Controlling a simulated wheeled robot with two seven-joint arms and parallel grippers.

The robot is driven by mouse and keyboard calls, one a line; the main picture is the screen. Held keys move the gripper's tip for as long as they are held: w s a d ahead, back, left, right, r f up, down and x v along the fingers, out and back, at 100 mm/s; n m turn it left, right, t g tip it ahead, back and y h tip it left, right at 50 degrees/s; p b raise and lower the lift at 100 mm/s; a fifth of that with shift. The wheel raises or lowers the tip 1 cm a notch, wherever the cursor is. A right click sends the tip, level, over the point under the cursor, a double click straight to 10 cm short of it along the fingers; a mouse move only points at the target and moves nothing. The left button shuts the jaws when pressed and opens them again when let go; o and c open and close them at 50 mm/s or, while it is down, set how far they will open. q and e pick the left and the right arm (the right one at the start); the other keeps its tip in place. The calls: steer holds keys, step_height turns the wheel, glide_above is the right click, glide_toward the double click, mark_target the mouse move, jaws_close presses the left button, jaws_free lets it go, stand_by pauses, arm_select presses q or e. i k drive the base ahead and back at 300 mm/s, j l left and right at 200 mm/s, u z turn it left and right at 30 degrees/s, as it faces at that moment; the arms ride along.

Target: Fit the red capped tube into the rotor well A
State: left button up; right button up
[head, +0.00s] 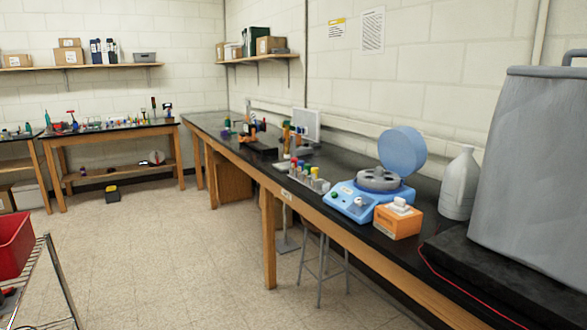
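A blue centrifuge (362,205) stands on the black bench at the right with its round blue lid (401,150) raised. Its grey rotor (379,178) shows dark wells, but I cannot read which one is A. To its left is a light rack (305,180) of capped tubes. A red capped tube (293,165) appears to stand upright at the rack's far left end, with green and yellow caps near it. Neither of my grippers is in view.
An orange box (398,218) sits in front of the centrifuge, near the bench edge. A white jug (460,184) and a large grey container (530,170) stand to the right. A stool (323,262) is below the bench. The floor (170,250) in the middle is clear.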

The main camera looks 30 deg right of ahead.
mark_target(379, 179)
steer(key=z, duration=1.5)
steer(key=i+j+z, duration=0.1)
steer(key=i+j, duration=0.15)
steer(key=i, duration=0.05)
